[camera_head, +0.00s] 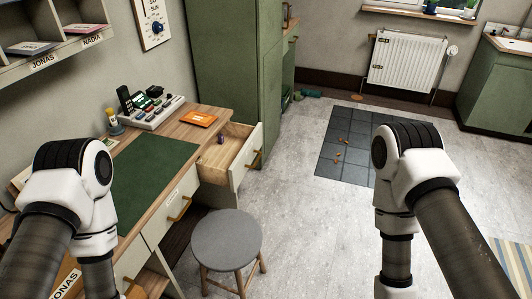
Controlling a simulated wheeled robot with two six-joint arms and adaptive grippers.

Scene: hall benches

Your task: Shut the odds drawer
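An open drawer (246,158) sticks out from the far end of the wooden desk. It has a pale front, a brass handle and a wooden inside, with a small dark purple item (221,138) in it. No label on it is readable, so I cannot confirm that it is the odds drawer. A nearer drawer (172,208) with a brass handle and a small label looks shut. Both my arms show, at the left and the right, but they run out of the bottom of the head view. Neither gripper is in view.
A round grey stool (226,240) stands in front of the desk, nearer than the open drawer. A tall green cabinet (232,70) stands just beyond the desk. An orange folder (199,119) lies on the desk. A dark floor mat (348,150) lies right of clear floor.

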